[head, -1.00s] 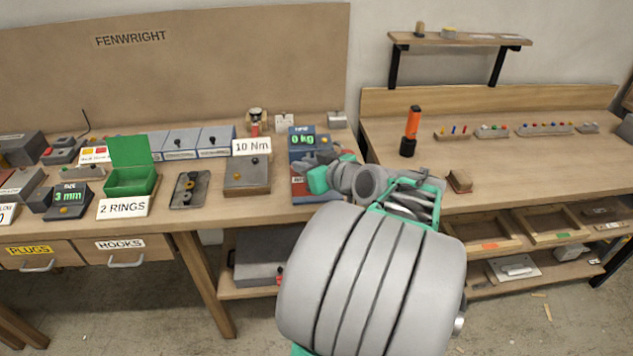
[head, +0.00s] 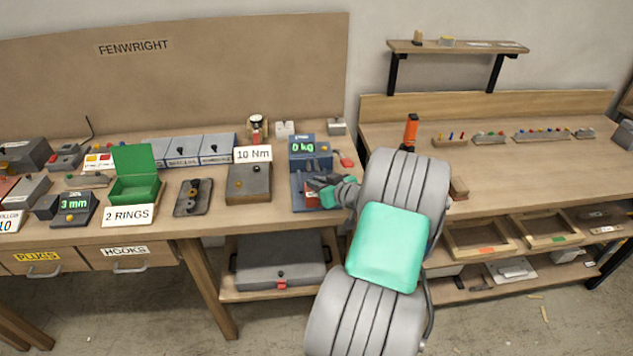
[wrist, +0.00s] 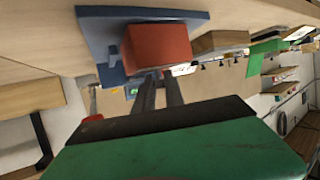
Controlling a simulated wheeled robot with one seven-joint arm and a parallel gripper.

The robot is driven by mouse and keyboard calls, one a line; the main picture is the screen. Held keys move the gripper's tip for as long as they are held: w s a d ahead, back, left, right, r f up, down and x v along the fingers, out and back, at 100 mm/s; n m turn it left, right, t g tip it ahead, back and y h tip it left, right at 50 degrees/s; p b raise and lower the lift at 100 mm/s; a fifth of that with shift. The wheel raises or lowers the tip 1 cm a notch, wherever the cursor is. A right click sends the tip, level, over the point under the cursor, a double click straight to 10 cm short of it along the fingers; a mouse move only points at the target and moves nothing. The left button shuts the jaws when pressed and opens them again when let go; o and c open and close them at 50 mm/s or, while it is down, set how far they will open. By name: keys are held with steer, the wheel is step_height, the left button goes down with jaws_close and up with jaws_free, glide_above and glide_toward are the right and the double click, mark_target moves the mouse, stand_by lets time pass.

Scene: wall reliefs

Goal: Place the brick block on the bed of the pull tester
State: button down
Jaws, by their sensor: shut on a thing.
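The brick block (wrist: 157,46) is a red-brown box, clear in the wrist view at the tips of my gripper's two dark fingers. My gripper (wrist: 160,80) is shut on it. The pull tester (head: 303,149) is blue with a green "0 kg" display. It stands at the right end of the left bench. In the head view my gripper (head: 322,187) is low over its bed, and only a little red of the block (head: 312,199) shows. In the wrist view the block is against or just over the blue bed (wrist: 98,36); I cannot tell whether they touch.
An orange-and-black tool (head: 410,131) stands on the right bench, behind my arm.

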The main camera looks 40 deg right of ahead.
steer(key=shift+f, duration=0.2)
steer(key=c, duration=1.4)
jaws_free()
